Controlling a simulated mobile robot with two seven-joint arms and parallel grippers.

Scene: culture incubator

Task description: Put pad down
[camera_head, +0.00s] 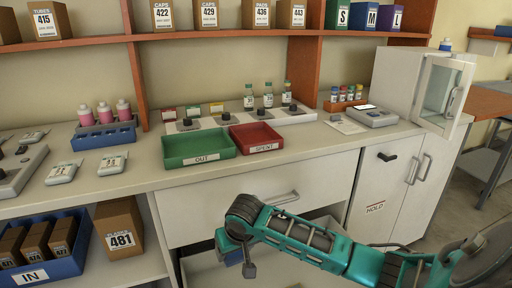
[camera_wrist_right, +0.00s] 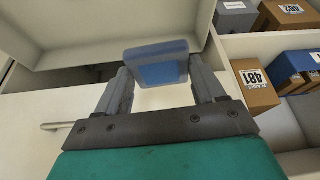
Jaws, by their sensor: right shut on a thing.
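The pad, a blue block with a paler rim (camera_wrist_right: 158,68), sits between the two grey fingers of my right gripper (camera_wrist_right: 160,88) in the right wrist view. The gripper is shut on it. In the head view my teal right arm comes in from the lower right, and the right gripper (camera_head: 248,268) points down in front of the cabinet. Pale panels of an open drawer or compartment (camera_wrist_right: 110,35) lie beyond the pad. I cannot tell whether the pad touches them. My left gripper is not in view.
Below, the blue IN bin (camera_head: 50,270) and a 481 box (camera_head: 120,230) stand left. A white door marked HOLD (camera_head: 375,207) is right.

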